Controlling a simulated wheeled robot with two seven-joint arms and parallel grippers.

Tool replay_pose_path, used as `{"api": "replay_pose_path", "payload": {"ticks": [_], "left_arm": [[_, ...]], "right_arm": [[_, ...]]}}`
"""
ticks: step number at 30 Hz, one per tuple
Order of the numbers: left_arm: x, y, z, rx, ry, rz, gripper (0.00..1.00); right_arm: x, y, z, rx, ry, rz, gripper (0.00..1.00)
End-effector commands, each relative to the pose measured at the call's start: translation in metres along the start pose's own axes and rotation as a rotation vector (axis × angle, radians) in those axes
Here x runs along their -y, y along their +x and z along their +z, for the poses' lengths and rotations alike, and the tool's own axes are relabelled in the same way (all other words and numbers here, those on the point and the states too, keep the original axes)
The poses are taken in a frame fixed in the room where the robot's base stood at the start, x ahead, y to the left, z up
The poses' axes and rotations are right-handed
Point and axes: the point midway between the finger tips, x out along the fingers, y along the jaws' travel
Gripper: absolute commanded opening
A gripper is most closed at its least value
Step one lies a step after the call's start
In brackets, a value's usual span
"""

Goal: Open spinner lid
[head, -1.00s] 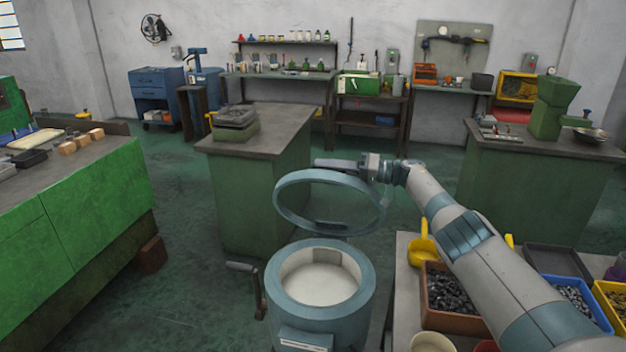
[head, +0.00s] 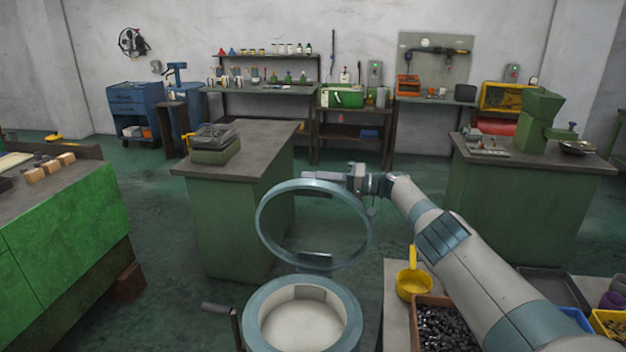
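The spinner (head: 352,335) is a round blue-grey drum with a pale inside, at the bottom centre of the head view; its lower part is cut off. Its lid (head: 264,245), a blue-grey ring with a see-through middle, stands raised and tilted up above the drum's far side, well clear of the opening. My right gripper (head: 318,176) is at the lid's top edge, pointing left, close to or touching the rim. Its fingers are too small and edge-on to tell whether they are open or shut. My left gripper is not in view.
A crank handle (head: 218,308) sticks out left of the drum. A table at right holds a yellow scoop (head: 413,284) and bins of small parts (head: 447,328). Green benches stand behind (head: 235,225), at left (head: 75,235) and at right (head: 520,205). Floor between is free.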

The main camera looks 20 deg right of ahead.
Motion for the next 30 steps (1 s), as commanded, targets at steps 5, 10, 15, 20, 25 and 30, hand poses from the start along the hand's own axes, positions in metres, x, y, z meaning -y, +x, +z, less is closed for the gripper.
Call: {"api": "replay_pose_path", "payload": {"ticks": [5,10,15,20,25,30], "left_arm": [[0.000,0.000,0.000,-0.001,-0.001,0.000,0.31],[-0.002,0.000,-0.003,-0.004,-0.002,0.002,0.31],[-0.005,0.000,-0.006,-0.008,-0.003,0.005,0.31],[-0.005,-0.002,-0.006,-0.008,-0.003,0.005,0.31],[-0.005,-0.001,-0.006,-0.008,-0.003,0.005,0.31],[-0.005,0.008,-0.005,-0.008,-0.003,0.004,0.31]], "right_arm": [[-0.004,0.000,0.003,0.004,0.002,0.004,0.29],[-0.002,0.000,0.002,0.003,0.001,0.002,0.29],[-0.002,-0.003,0.001,0.002,0.000,0.002,0.29],[-0.002,-0.014,0.000,0.001,-0.001,0.002,0.29],[-0.004,-0.038,0.001,0.001,-0.001,0.004,0.29],[-0.006,-0.071,0.002,0.001,-0.001,0.005,0.29]]}}
